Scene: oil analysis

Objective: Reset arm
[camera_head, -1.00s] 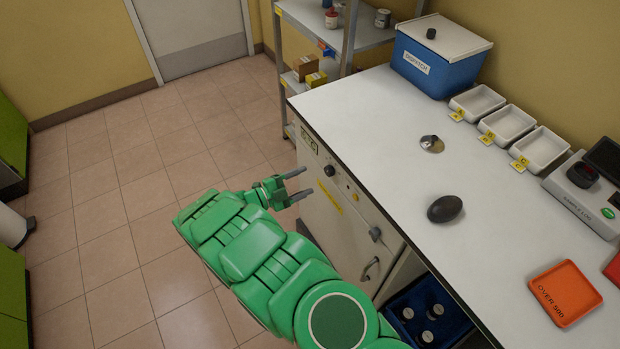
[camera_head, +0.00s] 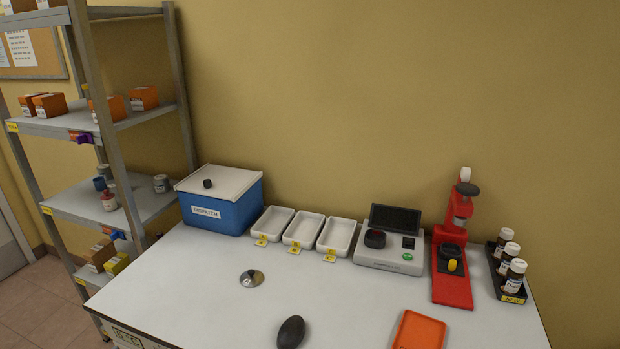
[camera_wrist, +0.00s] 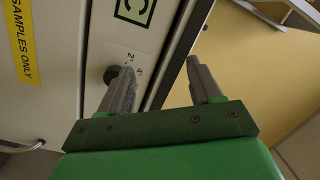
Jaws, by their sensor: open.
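My gripper (camera_wrist: 160,92) shows only in the wrist view, where its two grey fingers stand apart with nothing between them. Behind the fingers is the pale front of the cabinet (camera_wrist: 62,95) under the bench, with a yellow "SAMPLES ONLY" label (camera_wrist: 22,40) and a dark knob (camera_wrist: 110,74). I cannot tell whether the left finger touches the cabinet front. My arm and gripper are out of the head view.
The bench (camera_head: 200,290) holds a blue dispatch box (camera_head: 225,213), white trays (camera_head: 303,230), an analyser (camera_head: 392,250), a red press (camera_head: 452,285), bottles (camera_head: 513,275), a metal lid (camera_head: 251,278), a dark oval object (camera_head: 290,332) and an orange tray (camera_head: 419,331). Shelving (camera_head: 100,130) stands left.

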